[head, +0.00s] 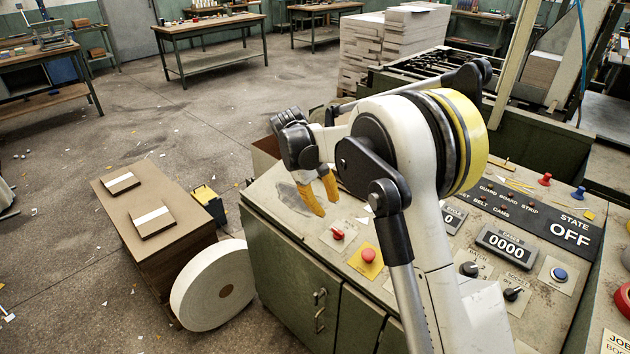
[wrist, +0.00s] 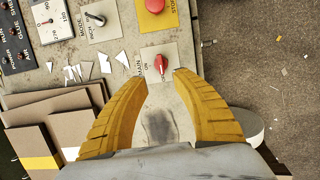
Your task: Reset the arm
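My gripper (head: 325,206) is above the front left part of the control console (head: 262,205), its yellow fingers pointing down. In the wrist view my gripper (wrist: 162,79) is open, with a clear gap between the fingertips and nothing held. A red rotary switch (wrist: 161,64), labelled MAIN, shows just beyond the fingertips. The same red switch (head: 337,234) is beside and below the gripper in the head view, apart from it. My arm is bent over the console and hides part of its top.
A red button on a yellow plate (head: 369,255), black knobs and an OFF display (head: 568,231) are on the console. White paper scraps (wrist: 103,63) lie on it. A brown box (head: 150,235) with boards and a white roll (head: 213,286) stand left; floor beyond is open.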

